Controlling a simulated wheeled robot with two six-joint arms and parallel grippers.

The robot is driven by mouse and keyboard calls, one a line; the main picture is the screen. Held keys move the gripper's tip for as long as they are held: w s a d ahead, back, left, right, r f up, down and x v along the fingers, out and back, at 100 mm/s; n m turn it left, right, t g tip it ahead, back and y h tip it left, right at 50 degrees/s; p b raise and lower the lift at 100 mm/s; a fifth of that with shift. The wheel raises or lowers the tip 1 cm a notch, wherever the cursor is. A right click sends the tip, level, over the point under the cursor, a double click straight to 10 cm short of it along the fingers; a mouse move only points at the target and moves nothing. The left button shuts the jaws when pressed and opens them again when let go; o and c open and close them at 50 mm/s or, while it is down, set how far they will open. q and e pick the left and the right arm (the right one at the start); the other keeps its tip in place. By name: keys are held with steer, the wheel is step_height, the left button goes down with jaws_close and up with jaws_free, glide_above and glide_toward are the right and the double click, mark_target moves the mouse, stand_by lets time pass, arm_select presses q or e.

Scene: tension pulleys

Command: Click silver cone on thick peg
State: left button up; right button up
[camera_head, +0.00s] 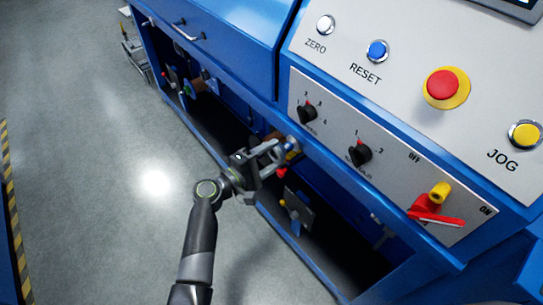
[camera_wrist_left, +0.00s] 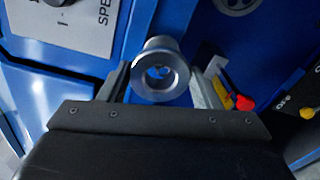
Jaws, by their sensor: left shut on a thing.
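My left gripper (camera_head: 275,156) is in front of the opening under the control panel. It is shut on the silver cone (camera_wrist_left: 161,95), a flanged metal piece with a round hole through it. In the left wrist view the cone sits between the two fingers of the left gripper (camera_wrist_left: 162,82), its hole facing the camera. In the head view the cone (camera_head: 292,144) shows small at the fingertips, close to the blue frame edge. I cannot make out the thick peg; the gripper and cone may hide it. My right gripper is not in view.
A sloped control panel (camera_head: 330,125) with knobs overhangs the gripper on the right. A red and yellow switch (camera_head: 435,210) sits on its lower right. Below the gripper is a plate (camera_head: 297,208) with small coloured parts. The grey floor (camera_head: 90,150) is open at left.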

arm_select(q)
steer(key=shift+s+d+r, duration=0.25)
steer(key=shift+s+r, duration=0.05)
steer(key=shift+s, duration=0.05)
steer(key=shift+p+v, duration=0.55)
steer(key=shift+v, duration=2.2)
steer(key=shift+w+a+f, duration=0.1)
steer(key=shift+f, duration=0.05)
